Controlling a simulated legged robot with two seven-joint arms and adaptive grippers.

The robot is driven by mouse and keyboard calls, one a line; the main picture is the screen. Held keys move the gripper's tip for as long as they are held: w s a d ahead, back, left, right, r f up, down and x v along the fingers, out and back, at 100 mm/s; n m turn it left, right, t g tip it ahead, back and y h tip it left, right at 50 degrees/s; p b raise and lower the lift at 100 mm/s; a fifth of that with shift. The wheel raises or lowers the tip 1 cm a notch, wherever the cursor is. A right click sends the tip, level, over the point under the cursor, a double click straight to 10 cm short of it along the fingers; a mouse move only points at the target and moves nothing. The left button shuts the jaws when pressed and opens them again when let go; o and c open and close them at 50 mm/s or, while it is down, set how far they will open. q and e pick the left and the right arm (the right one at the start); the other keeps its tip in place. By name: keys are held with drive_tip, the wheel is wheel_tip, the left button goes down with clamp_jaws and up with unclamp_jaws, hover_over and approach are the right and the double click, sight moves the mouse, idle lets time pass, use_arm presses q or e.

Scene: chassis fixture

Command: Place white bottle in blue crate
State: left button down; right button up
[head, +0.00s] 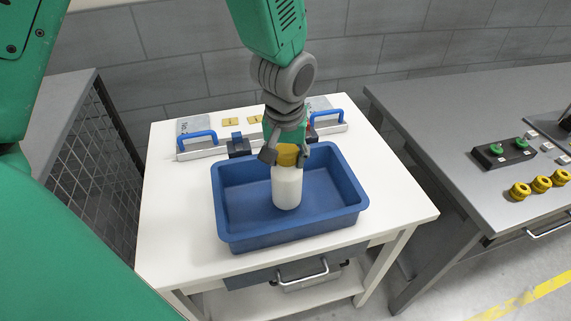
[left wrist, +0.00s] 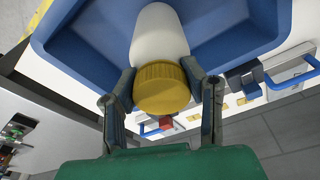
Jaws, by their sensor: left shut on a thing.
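The white bottle (head: 286,188) with a yellow cap hangs upright below my left gripper (head: 287,157), over the middle of the blue crate (head: 232,228) in the head view. My left gripper is shut on the bottle at its yellow cap. In the left wrist view the white bottle (left wrist: 158,38) and its cap lie between the two fingers (left wrist: 160,92), with the blue crate (left wrist: 85,62) around it. I cannot tell whether the bottle's base touches the crate floor. The crate shows no other contents. My right gripper is not in view.
The crate stands on a white table (head: 398,205). Behind it is a fixture with blue handles (head: 198,137). A grey bench at right holds a green-button panel (head: 503,152) and yellow knobs (head: 540,184). A mesh-sided grey cabinet (head: 88,160) stands at left.

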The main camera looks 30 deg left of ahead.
use_arm(q)
wheel_tip(320, 180, down, 2)
drive_tip(key=shift+d+f, duration=0.15)
drive_tip(key=shift+f, duration=0.1)
drive_tip(key=shift+a+f, duration=0.1)
drive_tip(key=shift+a, duration=0.25)
drive_tip(key=c, duration=1)
unclamp_jaws()
drive_tip(key=shift+a, duration=0.1)
drive_tip(key=shift+o, duration=0.2)
drive_tip(key=shift+d, duration=0.2)
drive_tip(key=shift+d, duration=0.1)
drive_tip(key=shift+r, duration=0.35)
drive_tip(key=r, duration=0.3)
drive_tip(key=s+r, duration=0.1)
drive_tip(key=r, duration=0.6)
drive_tip(key=shift+s+d+r, duration=0.2)
drive_tip(key=shift+s+d, duration=0.05)
drive_tip(key=shift+s, duration=0.05)
drive_tip(key=shift+d+r, duration=0.15)
drive_tip(key=shift+r, duration=0.3)
